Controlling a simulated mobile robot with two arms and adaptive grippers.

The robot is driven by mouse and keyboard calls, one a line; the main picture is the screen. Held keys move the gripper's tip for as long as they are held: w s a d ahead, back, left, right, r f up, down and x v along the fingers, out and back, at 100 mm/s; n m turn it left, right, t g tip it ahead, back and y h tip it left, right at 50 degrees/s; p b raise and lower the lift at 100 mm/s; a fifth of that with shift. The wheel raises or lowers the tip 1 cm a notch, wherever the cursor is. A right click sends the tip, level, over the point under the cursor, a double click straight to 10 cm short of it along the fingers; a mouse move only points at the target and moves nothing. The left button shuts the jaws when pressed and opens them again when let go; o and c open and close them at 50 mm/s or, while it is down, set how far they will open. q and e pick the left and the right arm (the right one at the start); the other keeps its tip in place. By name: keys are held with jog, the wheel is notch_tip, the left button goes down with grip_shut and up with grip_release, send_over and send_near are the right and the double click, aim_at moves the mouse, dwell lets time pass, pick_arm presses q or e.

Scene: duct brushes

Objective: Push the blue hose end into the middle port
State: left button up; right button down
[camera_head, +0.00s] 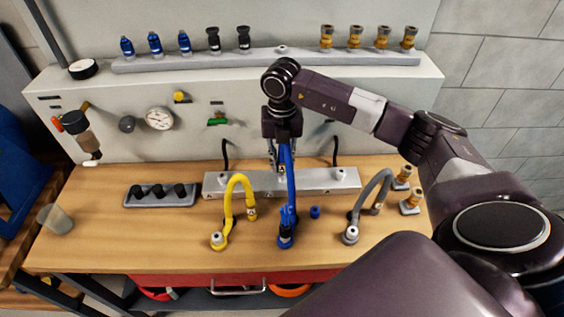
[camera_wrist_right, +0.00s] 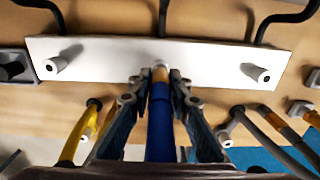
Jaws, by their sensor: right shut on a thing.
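My right gripper (camera_head: 280,155) is shut on the blue hose (camera_head: 291,185), just behind its end. The hose runs down to its base (camera_head: 286,238) on the table. In the right wrist view the gripper (camera_wrist_right: 158,85) holds the blue hose (camera_wrist_right: 160,125), whose brass-coloured tip (camera_wrist_right: 160,70) points at the middle of the pale port block (camera_wrist_right: 110,62). The block (camera_head: 310,182) also shows in the head view. Its left port (camera_wrist_right: 62,60) and right port (camera_wrist_right: 256,72) are free. The middle port is hidden behind the tip and fingers; I cannot tell whether they touch. My left gripper is not in view.
A yellow hose (camera_head: 233,190) stands left of the blue one, a grey hose (camera_head: 365,195) right. A small blue cap (camera_head: 315,212) lies between. A dark tray (camera_head: 160,194) and a cup (camera_head: 54,219) are at left; brass fittings (camera_head: 410,204) are at right. The table front left is clear.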

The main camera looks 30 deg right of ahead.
aim_at(282, 151)
jog(key=shift+f+b, duration=0.35)
jog(key=shift+f, duration=0.15)
jog(key=c, duration=1.7)
grip_release()
jog(key=shift+r, duration=0.15)
notch_tip(282, 151, up, 12)
jog(key=shift+f, duration=0.1)
jog(key=shift+f, duration=0.1)
